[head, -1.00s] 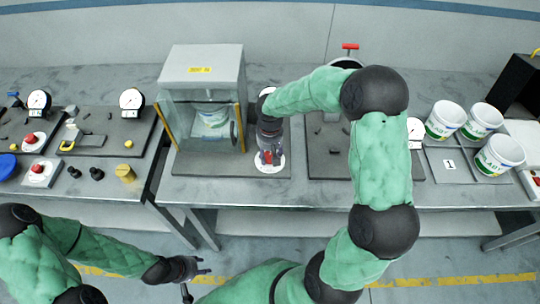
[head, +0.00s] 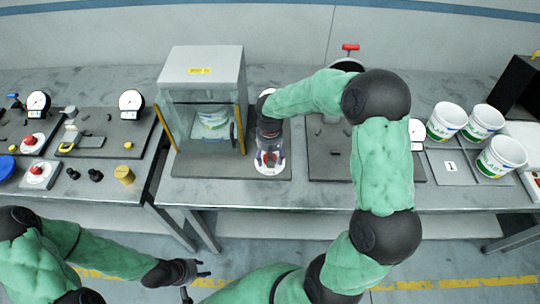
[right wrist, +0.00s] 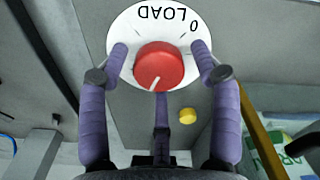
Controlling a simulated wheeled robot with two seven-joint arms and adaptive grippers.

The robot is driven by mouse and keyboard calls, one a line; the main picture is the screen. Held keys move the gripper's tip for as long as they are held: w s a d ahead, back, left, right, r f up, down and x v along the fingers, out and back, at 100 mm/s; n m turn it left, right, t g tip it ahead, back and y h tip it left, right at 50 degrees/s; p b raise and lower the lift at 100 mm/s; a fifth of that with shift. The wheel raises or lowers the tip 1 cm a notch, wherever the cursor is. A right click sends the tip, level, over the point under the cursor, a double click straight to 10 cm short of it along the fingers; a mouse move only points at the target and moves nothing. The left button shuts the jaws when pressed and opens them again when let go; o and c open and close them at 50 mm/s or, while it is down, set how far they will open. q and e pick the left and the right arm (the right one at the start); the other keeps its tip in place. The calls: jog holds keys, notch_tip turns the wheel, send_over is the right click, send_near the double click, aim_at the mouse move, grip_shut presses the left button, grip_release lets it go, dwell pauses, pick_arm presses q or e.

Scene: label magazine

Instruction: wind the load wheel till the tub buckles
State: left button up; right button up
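The load wheel is a red round knob (right wrist: 160,66) with a white pointer line, on a white dial marked LOAD and 0. The dial (head: 270,168) also shows in the head view, at the front right of the cabinet. My right gripper (right wrist: 160,52) is open, its purple fingers on both sides of the knob, with visible gaps. My left gripper (head: 207,269) is open and empty in front of the tables, low in the head view.
Three more tubs (head: 446,121) stand on a grey tray at the right. A yellow knob (right wrist: 187,116) sits near the wheel. Gauges, red buttons and small parts fill the left table (head: 105,196). My right arm hides part of the middle panel.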

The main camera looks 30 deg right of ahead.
jog(key=shift+r, duration=0.1)
notch_tip(320, 180, up, 12)
dwell(0.7)
dwell(0.4)
